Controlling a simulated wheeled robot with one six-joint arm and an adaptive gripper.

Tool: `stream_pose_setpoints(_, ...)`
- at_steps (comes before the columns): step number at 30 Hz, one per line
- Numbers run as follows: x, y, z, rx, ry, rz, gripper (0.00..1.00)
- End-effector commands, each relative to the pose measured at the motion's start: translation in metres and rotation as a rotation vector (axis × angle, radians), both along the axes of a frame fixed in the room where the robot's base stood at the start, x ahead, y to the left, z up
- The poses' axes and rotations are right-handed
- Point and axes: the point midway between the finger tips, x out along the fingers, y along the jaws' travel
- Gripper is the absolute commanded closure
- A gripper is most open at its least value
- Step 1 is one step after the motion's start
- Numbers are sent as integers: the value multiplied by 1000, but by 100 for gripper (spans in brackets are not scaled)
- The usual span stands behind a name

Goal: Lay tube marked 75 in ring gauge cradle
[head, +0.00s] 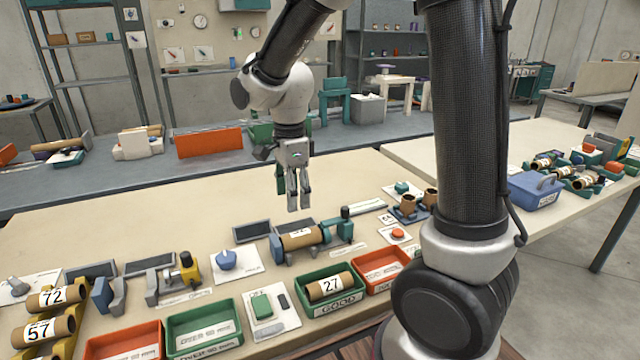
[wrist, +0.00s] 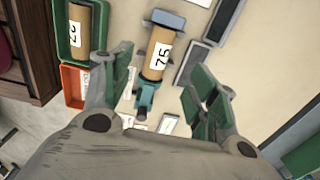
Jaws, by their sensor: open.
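The brown tube marked 75 (wrist: 155,62) lies in a blue and teal cradle fixture (wrist: 145,97).
A green tray (head: 362,287) holds a tube marked 27 (head: 330,286). An orange tray (head: 382,283) is beside it. Tubes marked 72 (head: 56,298) and 57 (head: 40,332) lie in a yellow rack at left.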

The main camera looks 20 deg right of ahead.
Motion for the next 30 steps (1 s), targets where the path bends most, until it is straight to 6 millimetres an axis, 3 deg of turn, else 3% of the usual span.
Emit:
stream_pose_setpoints(4,-3,-7,9,4,-12,41,41)
stream_pose_setpoints(8,-23,-35,40,11,-68,245,41)
stream_pose_setpoints(12,-67,-81,83,-21,-166,627,41)
stream_pose_setpoints(16,-117,-116,108,-104,-243,995,41)
stream_pose_setpoints(22,-172,-143,119,-244,-288,1401,41)
stream_pose_setpoints(25,-185,-147,120,-284,-291,1502,41)
stream_pose_setpoints(30,-190,-149,120,-300,-288,1548,41)
